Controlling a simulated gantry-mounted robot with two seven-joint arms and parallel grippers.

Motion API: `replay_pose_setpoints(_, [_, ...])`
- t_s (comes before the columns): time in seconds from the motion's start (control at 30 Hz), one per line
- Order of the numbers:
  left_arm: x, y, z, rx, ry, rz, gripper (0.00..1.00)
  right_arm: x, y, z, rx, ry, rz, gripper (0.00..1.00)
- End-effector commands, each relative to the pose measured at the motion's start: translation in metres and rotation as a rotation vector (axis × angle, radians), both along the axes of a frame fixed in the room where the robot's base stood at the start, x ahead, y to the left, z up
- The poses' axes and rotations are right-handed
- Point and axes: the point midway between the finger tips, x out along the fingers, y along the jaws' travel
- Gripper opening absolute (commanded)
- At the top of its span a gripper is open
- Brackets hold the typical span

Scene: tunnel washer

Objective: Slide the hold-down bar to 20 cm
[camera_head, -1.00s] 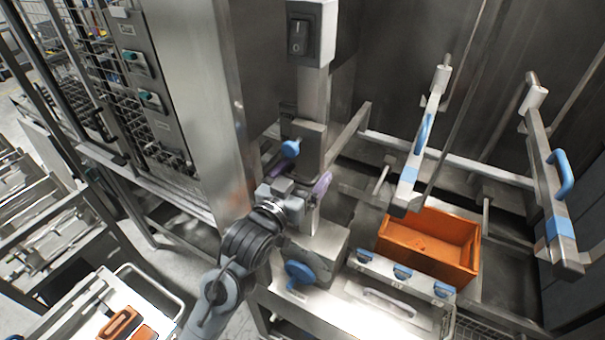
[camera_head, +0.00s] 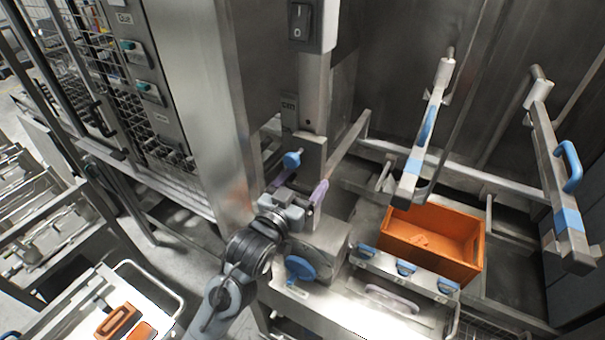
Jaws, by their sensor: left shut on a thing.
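The steel upright (camera_head: 314,90) stands in the middle of the head view with a "cm" mark on it. The hold-down bar's steel slider (camera_head: 312,150) sits low on this upright, with a blue knob (camera_head: 291,160) on its left side. My left gripper (camera_head: 300,190) comes up from below, its pale purple fingertips either side of the lower part of the hold-down bar, and is shut on it. The gripper body hides part of the held place. I cannot read the scale's numbers. My right gripper is not in view.
A black switch (camera_head: 300,20) is at the upright's top. A steel block with a blue star knob (camera_head: 299,268) is below my gripper. An orange bin (camera_head: 432,238) and blue-handled bars (camera_head: 424,130) (camera_head: 562,190) stand right. A steel cabinet wall (camera_head: 190,90) is close on the left.

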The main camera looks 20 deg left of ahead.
Motion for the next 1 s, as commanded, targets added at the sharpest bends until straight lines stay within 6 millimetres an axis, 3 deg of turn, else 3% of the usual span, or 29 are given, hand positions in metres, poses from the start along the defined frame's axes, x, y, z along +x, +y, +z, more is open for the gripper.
replay_pose_setpoints(0.03, [0.000, -0.003, -0.025, 0.004, 0.016, -0.006, 0.26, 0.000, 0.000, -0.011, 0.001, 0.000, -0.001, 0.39])
replay_pose_setpoints(0.1, [0.000, -0.003, -0.043, 0.004, 0.016, -0.006, 0.26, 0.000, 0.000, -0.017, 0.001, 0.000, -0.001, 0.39])
replay_pose_setpoints(0.4, [0.000, -0.003, -0.096, 0.004, 0.015, -0.007, 0.26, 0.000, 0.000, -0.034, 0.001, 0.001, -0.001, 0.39])
replay_pose_setpoints(0.6, [-0.001, -0.004, -0.106, 0.004, 0.012, -0.008, 0.26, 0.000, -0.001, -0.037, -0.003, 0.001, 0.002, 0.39])
replay_pose_setpoints(0.93, [0.000, -0.004, -0.107, 0.005, 0.012, -0.009, 0.26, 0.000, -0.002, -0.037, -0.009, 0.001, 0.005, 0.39])
replay_pose_setpoints(0.97, [0.000, -0.004, -0.107, 0.004, 0.013, -0.009, 0.85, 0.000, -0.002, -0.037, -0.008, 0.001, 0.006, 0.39])
replay_pose_setpoints(1.0, [0.000, -0.004, -0.107, 0.004, 0.012, -0.008, 0.91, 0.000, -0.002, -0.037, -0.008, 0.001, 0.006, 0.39])
